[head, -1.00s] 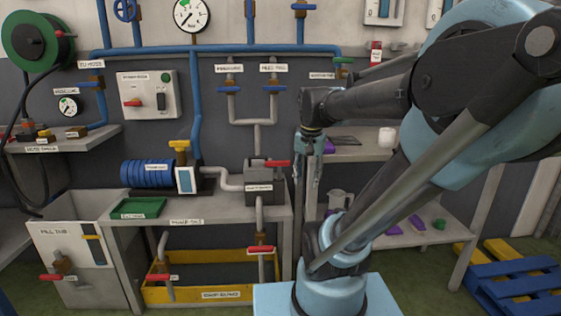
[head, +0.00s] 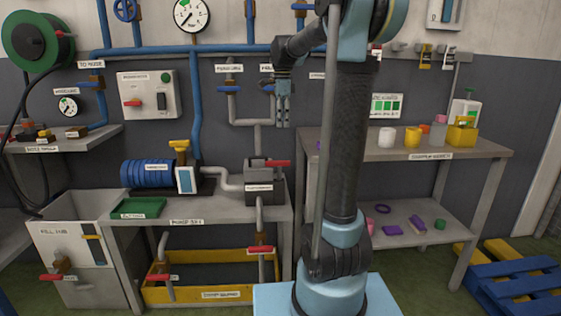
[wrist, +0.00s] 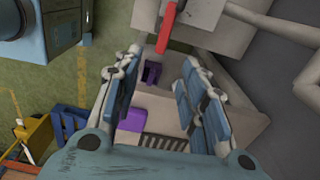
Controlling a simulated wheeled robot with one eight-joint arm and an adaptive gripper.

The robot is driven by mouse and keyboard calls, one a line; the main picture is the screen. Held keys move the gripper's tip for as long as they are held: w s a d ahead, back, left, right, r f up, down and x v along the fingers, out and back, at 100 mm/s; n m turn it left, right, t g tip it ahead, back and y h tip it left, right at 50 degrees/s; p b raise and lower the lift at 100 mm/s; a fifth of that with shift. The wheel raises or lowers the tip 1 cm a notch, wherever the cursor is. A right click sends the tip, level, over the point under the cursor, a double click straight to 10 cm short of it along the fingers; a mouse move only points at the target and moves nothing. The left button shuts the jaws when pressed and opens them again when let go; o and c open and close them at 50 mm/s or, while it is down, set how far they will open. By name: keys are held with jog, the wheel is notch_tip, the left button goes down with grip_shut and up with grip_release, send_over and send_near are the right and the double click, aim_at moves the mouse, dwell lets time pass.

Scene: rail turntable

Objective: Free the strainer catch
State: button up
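A grey box-shaped housing (head: 265,186) stands at the right end of the left bench, with a pale pipe entering its left side. I take it to be the strainer, but its label is too small to read surely. A red lever (head: 277,163) lies across its top, pointing right. In the wrist view a red lever (wrist: 167,27) shows beside a grey housing (wrist: 208,25) at the top, beyond the fingertips. My gripper (head: 283,124) hangs fingers down above and slightly right of the housing, apart from it. In the wrist view its two blue-padded fingers are spread, with nothing held.
A pale vertical pipe (head: 258,138) runs down behind the housing, close to my gripper. A blue pump (head: 148,174) and a green tray (head: 138,208) are on the left bench (head: 215,212). The right table (head: 475,146) holds cups and a yellow container. My arm hides the gap between benches.

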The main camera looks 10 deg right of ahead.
aim_at(281, 161)
jog(key=shift+m, duration=0.3)
jog(key=f, duration=1.1)
jog(key=w+f, duration=0.1)
jog(key=f, duration=0.5)
jog(key=shift+a+f, duration=0.1)
jog(key=shift+a, duration=0.1)
grip_shut()
